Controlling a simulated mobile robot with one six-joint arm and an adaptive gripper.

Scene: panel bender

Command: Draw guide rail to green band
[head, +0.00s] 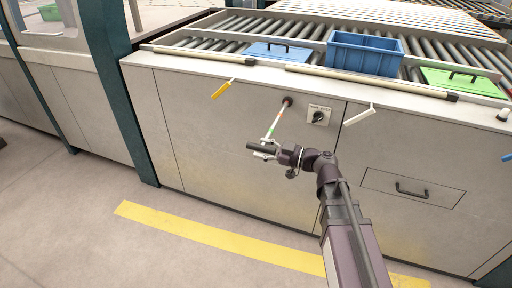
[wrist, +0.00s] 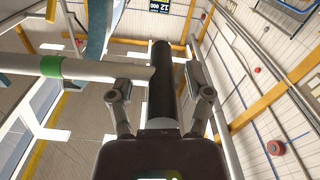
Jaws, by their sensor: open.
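The guide rail (head: 278,117) is a thin pale rod sticking out of the front of the grey cabinet, with a green band (head: 269,133) near its outer end. A black bar-shaped handle (head: 258,147) sits across that end. In the wrist view the pale rod (wrist: 100,71) comes in from the left, with the green band (wrist: 51,67) on it, and meets the black handle (wrist: 161,85). My gripper (head: 267,149) is open at the handle. In the wrist view its fingers (wrist: 160,88) stand on either side of the handle, with gaps visible.
A dark rotary switch (head: 318,117) is right of the rail. A yellow lever (head: 222,88) and a white lever (head: 359,115) stick out nearby. A drawer (head: 412,187) is at lower right. A blue bin (head: 364,53) stands on the rollers above. Yellow tape (head: 215,237) marks the floor.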

